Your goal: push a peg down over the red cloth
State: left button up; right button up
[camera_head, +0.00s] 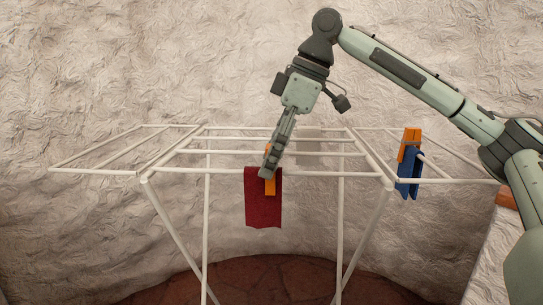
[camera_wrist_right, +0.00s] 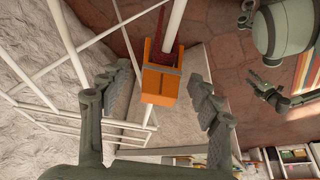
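The red cloth (camera_head: 262,210) hangs over the front bar of the white drying rack. An orange peg (camera_head: 270,187) sits upright astride the bar, its legs over the cloth's upper right part. In the right wrist view the peg (camera_wrist_right: 160,84) lies between my right gripper's (camera_wrist_right: 165,95) two spread fingers, with gaps on both sides. In the head view the right gripper (camera_head: 268,170) reaches down from above and partly covers the peg. My left gripper (camera_wrist_right: 268,92) shows only small at the right of the wrist view, away from the rack; its finger opening is unclear.
The white rack (camera_head: 165,171) has thin bars and folded-out side wings. A rough pale wall (camera_head: 130,70) stands behind. The space left of the red cloth is clear.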

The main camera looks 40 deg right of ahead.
jog(key=v, duration=1.2)
